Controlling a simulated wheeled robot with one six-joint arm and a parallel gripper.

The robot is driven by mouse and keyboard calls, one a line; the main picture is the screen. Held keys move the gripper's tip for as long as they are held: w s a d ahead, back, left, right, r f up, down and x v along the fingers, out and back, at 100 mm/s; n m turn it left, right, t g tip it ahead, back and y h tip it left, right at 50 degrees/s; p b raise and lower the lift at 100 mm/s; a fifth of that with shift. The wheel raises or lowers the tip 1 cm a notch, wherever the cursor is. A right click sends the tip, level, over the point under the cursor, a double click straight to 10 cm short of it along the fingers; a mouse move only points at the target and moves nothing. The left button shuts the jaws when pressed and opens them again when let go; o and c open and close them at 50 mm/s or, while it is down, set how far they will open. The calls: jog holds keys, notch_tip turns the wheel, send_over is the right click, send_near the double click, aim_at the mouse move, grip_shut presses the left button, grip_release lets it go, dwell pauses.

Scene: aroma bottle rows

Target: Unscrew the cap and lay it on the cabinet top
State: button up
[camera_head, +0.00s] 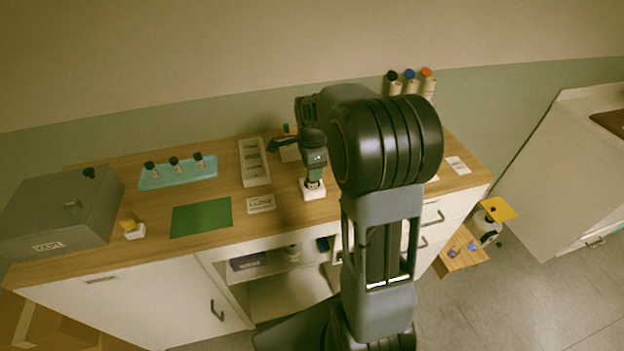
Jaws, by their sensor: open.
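My gripper (313,178) points down at the middle of the cabinet top (285,215), just above a small white holder (312,194). Its jaws are open. Something dark shows between the fingers and the holder, but the fingers hide most of it, so I cannot tell a cap from a bottle neck there. Three small dark-capped bottles (175,164) stand in a row on a teal tray (178,178) at the back left of the top.
A green mat (201,218) and a label card (261,204) lie left of my gripper. A white rack (254,162) stands behind. A grey box (60,220) fills the left end, beside a small yellow-and-white item (132,229). Bottles with black, blue and orange caps (411,83) stand at the back right.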

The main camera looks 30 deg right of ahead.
jog(key=m, duration=0.9)
jog(key=shift+c, duration=0.4)
jog(key=c, duration=0.7)
jog(key=n, duration=0.3)
jog(key=shift+p, duration=0.3)
jog(key=n, duration=1.5)
